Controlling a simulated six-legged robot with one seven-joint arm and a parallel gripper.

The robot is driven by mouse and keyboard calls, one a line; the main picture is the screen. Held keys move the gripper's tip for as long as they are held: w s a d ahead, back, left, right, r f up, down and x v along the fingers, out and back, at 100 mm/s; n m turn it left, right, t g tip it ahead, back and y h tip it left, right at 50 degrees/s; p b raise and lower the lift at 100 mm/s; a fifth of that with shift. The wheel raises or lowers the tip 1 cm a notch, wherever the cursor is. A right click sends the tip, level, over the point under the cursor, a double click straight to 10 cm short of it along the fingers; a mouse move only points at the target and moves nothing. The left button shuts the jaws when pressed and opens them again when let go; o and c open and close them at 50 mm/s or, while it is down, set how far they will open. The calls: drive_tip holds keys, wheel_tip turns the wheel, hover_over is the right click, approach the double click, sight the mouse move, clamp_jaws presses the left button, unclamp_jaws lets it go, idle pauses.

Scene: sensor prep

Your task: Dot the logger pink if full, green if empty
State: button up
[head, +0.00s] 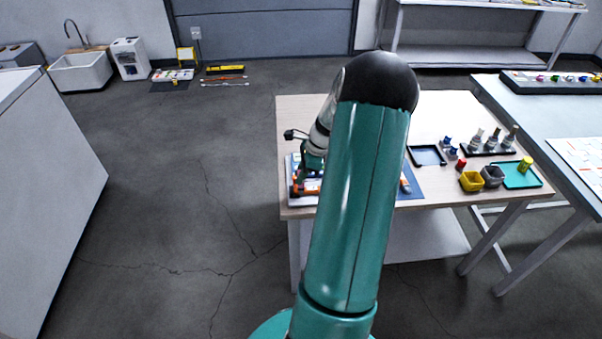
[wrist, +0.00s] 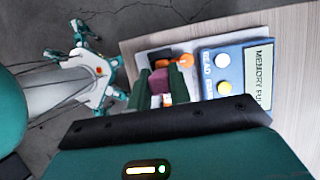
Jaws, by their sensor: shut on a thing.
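In the wrist view a blue reader (wrist: 238,62) has a screen (wrist: 261,75) with the words "MEMORY FU", cut off at the end. An orange part (wrist: 181,61) and a dark part lie just beyond the fingers. In the head view my arm hides the reader and most of the work spot.
The wooden table (head: 440,105) holds a black-rimmed tray (head: 428,155), yellow (head: 471,181) and grey (head: 492,176) cups, a green tray (head: 521,179) with a yellow cylinder (head: 526,164), and a rack of bottles (head: 493,141). A side bench (head: 500,95) carries a dark rack with coloured tops.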

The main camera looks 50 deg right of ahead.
drive_tip(key=shift+f, duration=0.15)
idle(0.6)
drive_tip(key=shift+r, duration=4.05)
